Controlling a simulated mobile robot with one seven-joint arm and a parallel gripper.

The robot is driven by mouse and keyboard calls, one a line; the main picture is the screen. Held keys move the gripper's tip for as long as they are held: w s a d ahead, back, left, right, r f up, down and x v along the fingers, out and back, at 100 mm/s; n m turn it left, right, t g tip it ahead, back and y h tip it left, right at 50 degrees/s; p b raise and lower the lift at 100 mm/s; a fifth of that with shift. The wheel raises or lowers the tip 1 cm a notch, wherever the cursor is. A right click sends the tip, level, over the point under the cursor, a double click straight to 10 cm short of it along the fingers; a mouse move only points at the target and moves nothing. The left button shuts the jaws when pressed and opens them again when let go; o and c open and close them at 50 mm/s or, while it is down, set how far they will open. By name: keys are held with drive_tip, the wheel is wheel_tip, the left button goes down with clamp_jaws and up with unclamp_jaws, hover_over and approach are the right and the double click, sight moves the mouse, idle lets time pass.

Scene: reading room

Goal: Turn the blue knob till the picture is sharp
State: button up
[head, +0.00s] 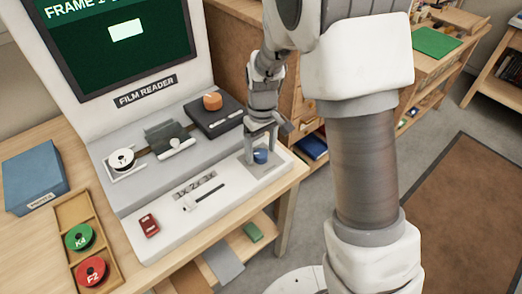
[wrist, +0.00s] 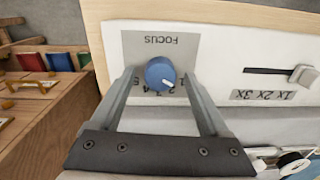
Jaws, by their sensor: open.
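The blue knob (wrist: 160,73) sits on a grey plate marked FOCUS (wrist: 187,46) with a number scale. A light mark shows on its rim, on the lower side in the wrist view. In the head view the knob (head: 261,156) is at the right end of the film reader's base. My gripper (head: 261,148) is open above the knob, with one finger on each side and a gap visible beside each finger. The screen (head: 122,45) shows a pale patch on dark green under a FRAME heading, its top cut off; I cannot tell how sharp the picture is.
A slider (head: 205,198) marked 1X 2X 3X and a red switch (head: 149,225) are on the same base. A white reel (head: 122,159) and an orange knob (head: 212,101) lie behind. A wooden tray (head: 71,212) with green and red reels and a blue box (head: 34,174) stand left.

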drive_tip(key=shift+f, duration=0.15)
clamp_jaws()
idle(0.4)
drive_tip(key=shift+m, duration=0.3)
drive_tip(key=shift+m+p, duration=1.05)
drive_tip(key=shift+m, duration=1.55)
unclamp_jaws()
